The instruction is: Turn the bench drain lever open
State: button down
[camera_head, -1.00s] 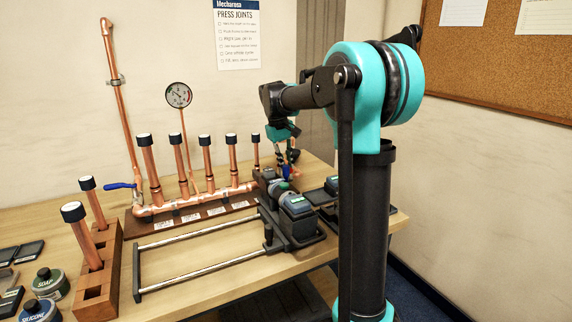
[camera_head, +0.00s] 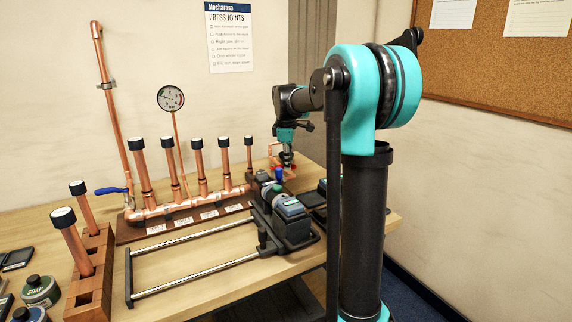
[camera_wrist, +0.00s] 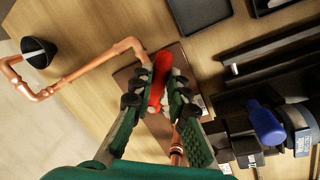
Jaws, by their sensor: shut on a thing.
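The red drain lever (camera_wrist: 158,82) shows in the wrist view at the end of the copper manifold, beside a bent copper drain pipe (camera_wrist: 100,65). My gripper (camera_wrist: 158,92) has its two green fingers closed on both sides of the lever. The lever lies lengthwise between the finger pads, and its lower part is partly hidden by them. In the head view my gripper (camera_head: 287,161) points down at the right end of the manifold (camera_head: 190,205); the lever itself is hardly visible there. The valve's exact angle cannot be told.
A black cup (camera_wrist: 38,52) stands near the drain pipe's outlet. A black tool with a blue knob (camera_wrist: 265,123) sits close on the right. Dark trays (camera_wrist: 198,12) lie behind. A rail frame (camera_head: 195,274) is in front, and a blue-handled valve (camera_head: 112,191) is at the far left.

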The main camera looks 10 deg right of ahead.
jog(key=shift+w+d+n+y, duration=0.1)
jog(key=shift+w+n+y, duration=0.15)
jog(key=shift+w+n, duration=0.8)
jog(key=shift+w+d+n+y, duration=0.1)
jog(key=shift+w+n+y, duration=0.15)
jog(key=shift+n, duration=1.35)
jog(key=shift+w+d+n+y, duration=0.1)
jog(key=shift+w+n+y, duration=0.1)
jog(key=shift+w+n, duration=0.85)
jog(key=shift+s+n, duration=0.25)
jog(key=shift+n, duration=0.15)
jog(key=c, duration=1.5)
grip_release()
jog(key=shift+o, duration=0.2)
notch_tip(320, 180, up, 12)
jog(key=s, duration=0.2)
jog(key=shift+s+d, duration=0.15)
jog(key=shift+d, duration=0.15)
jog(key=shift+f, duration=0.1)
